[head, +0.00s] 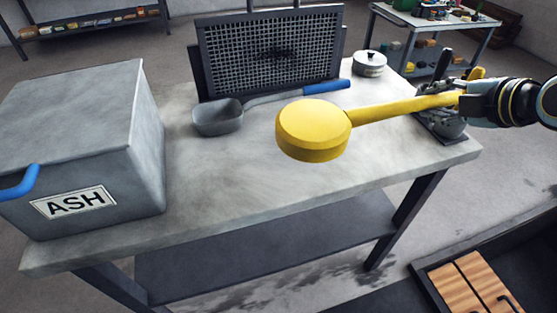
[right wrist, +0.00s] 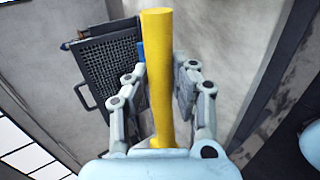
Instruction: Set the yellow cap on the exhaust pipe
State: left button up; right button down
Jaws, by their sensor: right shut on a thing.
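The yellow cap (head: 313,130) is a thick round disc on a long yellow handle. My right gripper (head: 466,98) is shut on the handle, at the end away from the disc, and holds the cap above the table. In the right wrist view the yellow handle (right wrist: 160,70) runs between the two fingers; the disc cannot be made out there. I cannot make out the exhaust pipe in either view. My left gripper is not in view.
A grey ASH box (head: 100,140) with a blue handle fills the left of the grey table (head: 230,185). A blue-handled scoop (head: 218,118), a mesh screen (head: 270,50) and a small lidded pot (head: 369,64) are behind the cap. A metal device (head: 440,124) stands at the right corner.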

send_over(359, 157)
notch_tip(359, 157, down, 7)
jog(key=shift+r+p, duration=0.1)
jog(key=shift+p, duration=0.3)
jog(key=shift+f, duration=2)
jog(key=c, duration=1.1)
grip_release()
